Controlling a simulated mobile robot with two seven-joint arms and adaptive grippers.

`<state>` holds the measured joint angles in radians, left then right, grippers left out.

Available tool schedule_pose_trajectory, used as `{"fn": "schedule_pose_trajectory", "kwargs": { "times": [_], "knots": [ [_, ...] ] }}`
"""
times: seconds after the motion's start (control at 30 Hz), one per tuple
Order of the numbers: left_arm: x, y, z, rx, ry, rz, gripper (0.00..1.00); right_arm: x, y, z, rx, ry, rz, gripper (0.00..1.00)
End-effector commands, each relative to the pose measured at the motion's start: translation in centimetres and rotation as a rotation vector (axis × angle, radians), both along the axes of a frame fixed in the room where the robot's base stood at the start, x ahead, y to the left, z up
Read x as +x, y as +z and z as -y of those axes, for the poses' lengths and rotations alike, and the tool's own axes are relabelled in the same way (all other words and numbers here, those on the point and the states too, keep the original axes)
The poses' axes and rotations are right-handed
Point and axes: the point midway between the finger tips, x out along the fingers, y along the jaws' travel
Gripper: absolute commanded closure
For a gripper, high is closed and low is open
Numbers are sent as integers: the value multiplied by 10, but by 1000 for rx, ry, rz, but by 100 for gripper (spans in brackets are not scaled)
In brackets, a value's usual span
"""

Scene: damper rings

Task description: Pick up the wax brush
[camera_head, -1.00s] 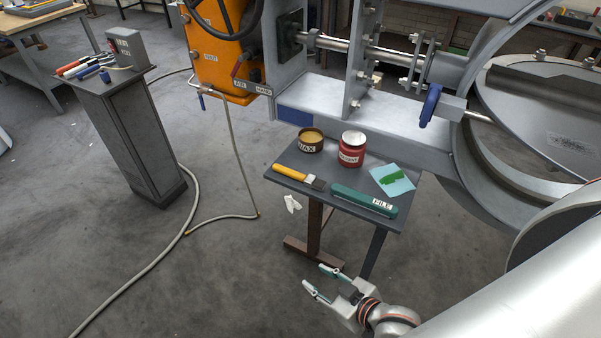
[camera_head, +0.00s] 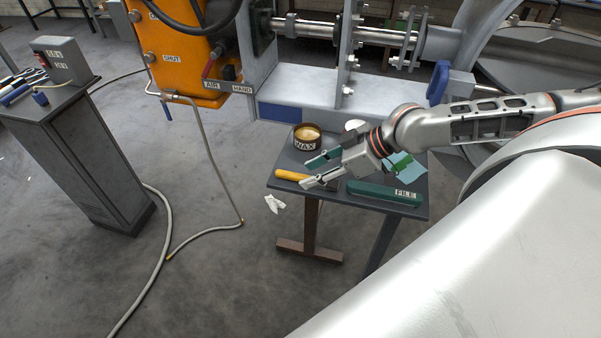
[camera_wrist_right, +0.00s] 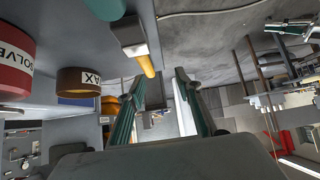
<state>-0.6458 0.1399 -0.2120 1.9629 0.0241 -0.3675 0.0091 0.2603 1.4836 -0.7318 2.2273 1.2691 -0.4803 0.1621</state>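The wax brush (camera_head: 290,174) lies on the small grey table, its yellow handle showing at the left edge in the head view. The rest of it is hidden behind my right gripper (camera_head: 306,174). In the right wrist view, the brush's yellow handle (camera_wrist_right: 147,66) and grey ferrule show just beyond the fingers. My right gripper (camera_wrist_right: 158,77) is open, its two fingers apart with nothing visible between the pads. It is over the table close to the brush; I cannot tell whether it touches. My left gripper is not in view.
The wax tin (camera_head: 306,137) stands behind the gripper. The red solvent can (camera_wrist_right: 14,60) is beside it, mostly hidden in the head view. A green file (camera_head: 384,192) lies at the table's front right, near a light-blue card (camera_head: 411,174). A white rag (camera_head: 274,204) lies on the floor.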

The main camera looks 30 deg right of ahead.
Motion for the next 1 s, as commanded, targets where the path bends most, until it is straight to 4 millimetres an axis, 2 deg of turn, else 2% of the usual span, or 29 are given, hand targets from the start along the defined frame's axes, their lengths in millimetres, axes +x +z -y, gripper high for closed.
{"fn": "schedule_pose_trajectory", "kwargs": {
  "times": [0.1, 0.23, 0.63, 1.0],
  "knots": [
    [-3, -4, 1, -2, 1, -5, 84, -2, 10, 18, -20, -28, -24, 65],
    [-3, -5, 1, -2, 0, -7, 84, -3, 12, 23, -22, -41, -37, 65],
    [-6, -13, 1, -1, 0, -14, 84, 14, -10, 9, -20, -42, -39, 65],
    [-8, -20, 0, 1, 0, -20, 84, 38, -39, -9, -23, -41, -37, 65]
  ]
}}
